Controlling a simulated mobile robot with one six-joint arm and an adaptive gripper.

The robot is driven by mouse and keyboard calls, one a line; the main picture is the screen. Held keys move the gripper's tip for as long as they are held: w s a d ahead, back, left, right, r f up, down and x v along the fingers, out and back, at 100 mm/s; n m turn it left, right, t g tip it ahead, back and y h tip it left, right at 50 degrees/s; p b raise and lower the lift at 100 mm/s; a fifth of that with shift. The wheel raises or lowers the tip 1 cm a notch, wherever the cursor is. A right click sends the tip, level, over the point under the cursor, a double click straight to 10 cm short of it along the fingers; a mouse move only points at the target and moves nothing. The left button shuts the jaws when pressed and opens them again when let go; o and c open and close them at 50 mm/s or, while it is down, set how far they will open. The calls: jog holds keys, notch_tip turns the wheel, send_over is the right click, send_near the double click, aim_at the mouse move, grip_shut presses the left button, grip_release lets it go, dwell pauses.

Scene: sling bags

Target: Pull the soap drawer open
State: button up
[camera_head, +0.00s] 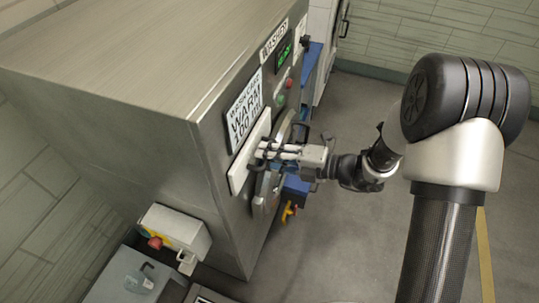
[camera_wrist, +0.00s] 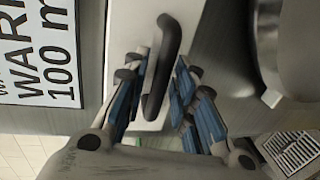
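The soap drawer has a pale flat front (camera_head: 238,178) on the face of the steel washer (camera_head: 215,150), below the "WARM 100 ml" sign. The front appears to lie close against the machine. In the wrist view, a black bar handle (camera_wrist: 168,62) stands out from the drawer front (camera_wrist: 125,22). My gripper (camera_head: 262,154) is at the handle. In the wrist view, my gripper's (camera_wrist: 160,75) blue-padded fingers are apart, one set on each side of the handle, with visible gaps. The head view mostly hides the handle behind my fingers.
The "WARM 100 ml" sign (camera_head: 244,110) is just above the drawer. The round washer door (camera_head: 268,190) lies beside my gripper. A pale box with a red button (camera_head: 175,232) is on the washer's side. Grey floor (camera_head: 335,240) is open at the right.

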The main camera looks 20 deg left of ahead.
grip_shut()
dwell(0.3)
jog(key=f+p+v, duration=0.2)
jog(key=p+v, duration=0.3)
jog(key=v, duration=0.8)
jog(key=shift+d+f, duration=0.2)
jog(key=shift+d, duration=0.1)
jog(key=shift+o, duration=1.5)
grip_release()
